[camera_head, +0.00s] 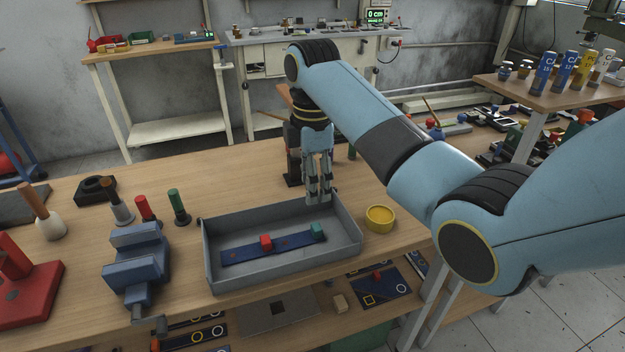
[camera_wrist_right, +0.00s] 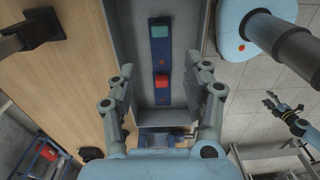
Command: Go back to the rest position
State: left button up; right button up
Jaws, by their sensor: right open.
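My right gripper (camera_head: 318,196) points down over the back wall of a grey tray (camera_head: 345,224). It is open and empty, and its two fingers (camera_wrist_right: 168,85) show apart in the wrist view. In the tray lies a blue strip (camera_head: 240,253) carrying a red block (camera_head: 266,242) and a teal block (camera_head: 317,231). Both the red block (camera_wrist_right: 162,81) and the teal block (camera_wrist_right: 161,31) show in the wrist view, clear of the fingers. What seems to be my left gripper (camera_wrist_right: 271,101) is small at the right of the wrist view; its opening is unclear. It is absent from the head view.
A yellow round dish (camera_head: 380,218) stands right of the tray. A blue vise (camera_head: 137,262) and several handled tools stand to the left, with a red block-like fixture (camera_head: 22,285). A dark stand (camera_head: 293,165) is behind the gripper. The bench's back left is mostly bare.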

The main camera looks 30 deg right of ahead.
dwell(0.4)
jog(key=s+f+m+t, duration=0.1)
jog(key=s+f+m, duration=0.1)
jog(key=s+m, duration=0.35)
jog(key=s+f+m+t, duration=0.1)
jog(key=s+f+m, duration=0.1)
jog(key=s, duration=0.7)
jog(key=s+a+r+m+t+h, duration=0.1)
jog(key=s+r+m, duration=0.2)
jog(key=s, duration=0.4)
jog(key=s+a+r+m+t, duration=0.1)
jog(key=s+r+m, duration=0.1)
jog(key=s+m, duration=0.3)
jog(key=s+d+f+g+b, duration=0.1)
jog(key=s+f+b, duration=0.15)
jog(key=f, duration=1.45)
jog(key=s+d+f+g+b, duration=0.15)
jog(key=f+b, duration=0.25)
jog(key=f, duration=1.2)
jog(key=s+d+f+b, duration=0.1)
jog(key=s+f+b, duration=0.4)
jog(key=s+f, duration=1.2)
notch_tip(320, 180, down, 4)
jog(key=shift+s+d+n+g, duration=0.2)
jog(key=shift+s+n+g, duration=0.05)
jog(key=shift+n+g, duration=0.1)
